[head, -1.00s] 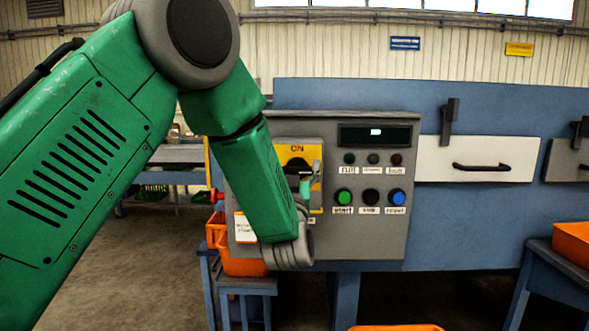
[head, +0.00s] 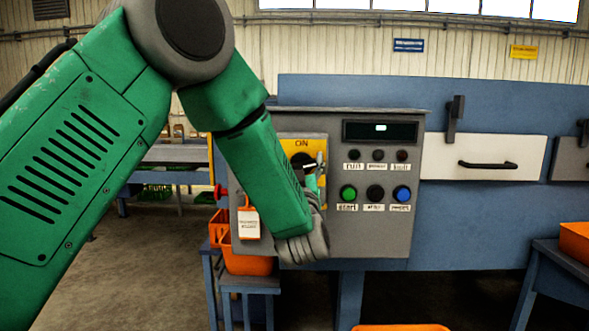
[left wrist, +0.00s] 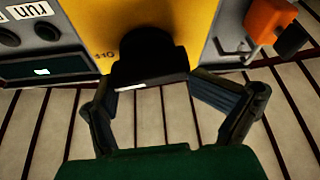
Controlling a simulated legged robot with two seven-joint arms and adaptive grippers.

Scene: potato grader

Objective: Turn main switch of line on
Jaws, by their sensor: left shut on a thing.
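The main switch has a yellow plate (head: 293,147) marked ON at the top, on the left part of the grey control panel (head: 334,236). In the left wrist view, its black handle (left wrist: 148,60) stands out from the yellow plate (left wrist: 95,20). My left gripper (head: 312,167) is at the switch, and its fingers (left wrist: 170,100) are shut on the handle. My green forearm covers the lower left of the plate, so the handle's exact angle is hard to tell in the head view. My right gripper is not in view.
The panel has a green button (head: 348,193), a black button (head: 375,192), a blue button (head: 401,194) and a lit display (head: 380,131). A white tag (head: 249,222) hangs at the panel's left. Orange crates (head: 248,263) stand below. A drawer (head: 482,162) is at right.

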